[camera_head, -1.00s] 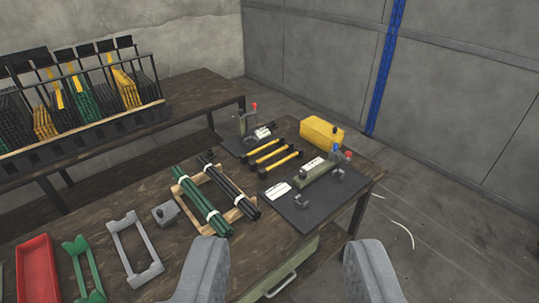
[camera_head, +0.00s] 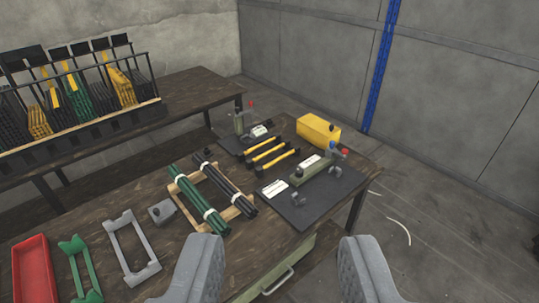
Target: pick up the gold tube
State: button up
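Two short yellow-gold tubes with black ends lie side by side on the wooden workbench: a rear one (camera_head: 264,146) and a front one (camera_head: 279,158). Longer yellow pieces (camera_head: 122,88) stand in the rack on the left; I cannot tell which of these is the gold tube meant. My gripper (camera_head: 283,268) is open, its two grey fingers wide apart at the bottom of the view. Nothing shows between the fingers except the bench front, and they are well short of the tubes.
A green bundle (camera_head: 198,199) and a black bundle (camera_head: 226,184) lie on a wooden frame. A rivet press (camera_head: 311,173) on a dark mat, a second press (camera_head: 242,122) and a yellow box (camera_head: 318,131) stand nearby. A red tray (camera_head: 33,268) lies at left.

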aim_at(259, 171)
jog(key=z, duration=0.35)
jog(key=i, duration=1.95)
jog(key=u, duration=0.55)
